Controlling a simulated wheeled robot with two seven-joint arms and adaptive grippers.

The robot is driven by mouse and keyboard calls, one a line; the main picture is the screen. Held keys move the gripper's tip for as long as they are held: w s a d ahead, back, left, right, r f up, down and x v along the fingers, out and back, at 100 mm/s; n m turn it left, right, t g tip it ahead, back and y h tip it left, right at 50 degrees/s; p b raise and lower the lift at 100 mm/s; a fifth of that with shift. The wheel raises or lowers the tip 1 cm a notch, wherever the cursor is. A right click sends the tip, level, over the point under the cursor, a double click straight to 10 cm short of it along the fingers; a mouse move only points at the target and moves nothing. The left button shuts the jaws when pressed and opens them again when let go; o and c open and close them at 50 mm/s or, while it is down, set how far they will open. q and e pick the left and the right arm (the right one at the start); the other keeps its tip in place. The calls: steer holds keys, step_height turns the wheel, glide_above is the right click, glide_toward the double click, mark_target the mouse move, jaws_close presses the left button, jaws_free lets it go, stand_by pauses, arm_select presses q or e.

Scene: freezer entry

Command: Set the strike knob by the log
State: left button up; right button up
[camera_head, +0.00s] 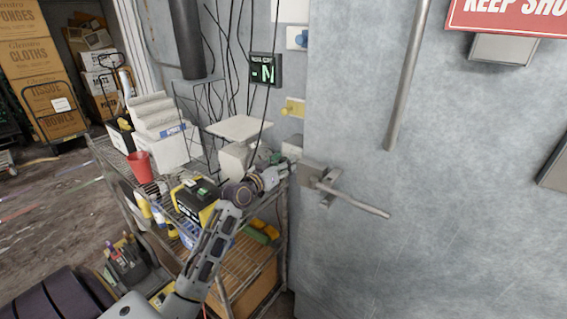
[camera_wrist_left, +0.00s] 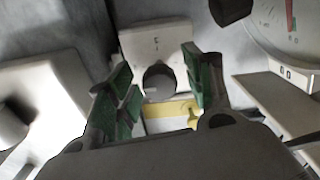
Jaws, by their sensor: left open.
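In the left wrist view a dark round knob (camera_wrist_left: 158,82) sits on a pale plate (camera_wrist_left: 155,45) with a small mark above it. I take it for the strike knob, though no label is readable. My left gripper is open, its green-padded fingers on either side of the knob in this view (camera_wrist_left: 160,95); I cannot tell whether they touch it. In the head view the gripper (camera_head: 281,165) is by the wall, left of the door handle (camera_head: 352,200), and the knob cannot be made out there. No log can be identified for certain. My right gripper is not in view.
A yellow fitting (camera_head: 293,107) and a blue-knobbed fitting (camera_head: 298,37) are on the wall, with a lit display (camera_head: 265,70) nearby. A wire shelf cart (camera_head: 232,283) stands under my left arm. A dial with a red needle (camera_wrist_left: 290,25) is close at right.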

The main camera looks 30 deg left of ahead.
arm_select(q)
steer(key=c, duration=1.1)
steer(key=shift+o, duration=0.2)
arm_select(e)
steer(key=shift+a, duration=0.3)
